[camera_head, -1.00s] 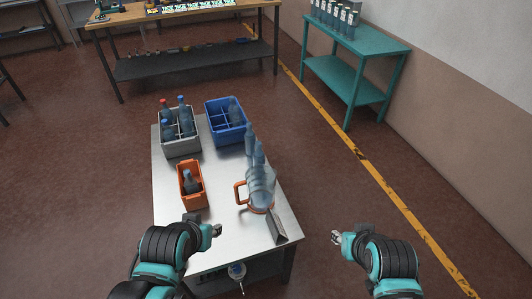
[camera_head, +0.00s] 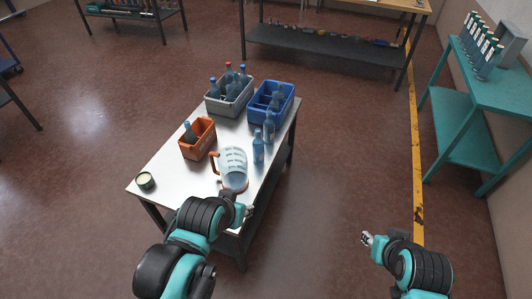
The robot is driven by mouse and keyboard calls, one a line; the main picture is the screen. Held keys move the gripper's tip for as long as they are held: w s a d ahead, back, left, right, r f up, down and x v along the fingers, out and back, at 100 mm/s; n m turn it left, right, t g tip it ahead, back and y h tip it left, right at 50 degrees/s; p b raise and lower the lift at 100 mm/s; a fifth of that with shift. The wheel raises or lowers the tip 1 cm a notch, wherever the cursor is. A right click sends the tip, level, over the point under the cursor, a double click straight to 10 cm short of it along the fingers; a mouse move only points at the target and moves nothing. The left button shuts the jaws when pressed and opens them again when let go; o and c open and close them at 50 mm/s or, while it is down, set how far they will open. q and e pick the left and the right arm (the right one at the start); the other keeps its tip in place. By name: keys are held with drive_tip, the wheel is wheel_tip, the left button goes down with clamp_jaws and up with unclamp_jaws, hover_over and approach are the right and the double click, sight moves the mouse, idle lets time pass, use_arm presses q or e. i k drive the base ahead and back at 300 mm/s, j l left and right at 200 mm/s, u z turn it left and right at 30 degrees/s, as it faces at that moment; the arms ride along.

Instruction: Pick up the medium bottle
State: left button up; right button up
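Two blue bottles stand upright on the table's right side: a nearer bottle (camera_head: 258,148) and one behind it (camera_head: 269,128). More bottles stand in the grey crate (camera_head: 236,106), the blue crate (camera_head: 285,110) and the orange crate (camera_head: 205,142). I cannot tell which one is the medium bottle. My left gripper (camera_head: 244,212) is by the table's near right edge, just in front of the clear pitcher and apart from the bottles. My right gripper (camera_head: 367,239) is off the table to the right, over the floor. Both grippers' fingers are too small to read, and no bottle shows in either.
The clear pitcher (camera_head: 234,170) with an orange handle stands between my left gripper and the loose bottles. A teal table (camera_head: 493,88) with several bottles stands right. Open floor lies between.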

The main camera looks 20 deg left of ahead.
sight(258, 144)
drive_tip(key=i+l+u, duration=0.15)
drive_tip(key=l, duration=0.25)
drive_tip(key=i+l+u, duration=0.2)
drive_tip(key=l, duration=0.15)
drive_tip(key=l+u, duration=0.15)
drive_tip(key=l, duration=0.25)
drive_tip(key=i+l+u, duration=0.15)
drive_tip(key=l, duration=0.3)
drive_tip(key=i+l+u, duration=0.55)
drive_tip(key=i+l, duration=0.25)
drive_tip(key=l, duration=0.15)
drive_tip(key=i+j+u, duration=0.1)
drive_tip(key=i+u, duration=0.4)
drive_tip(key=i, duration=0.25)
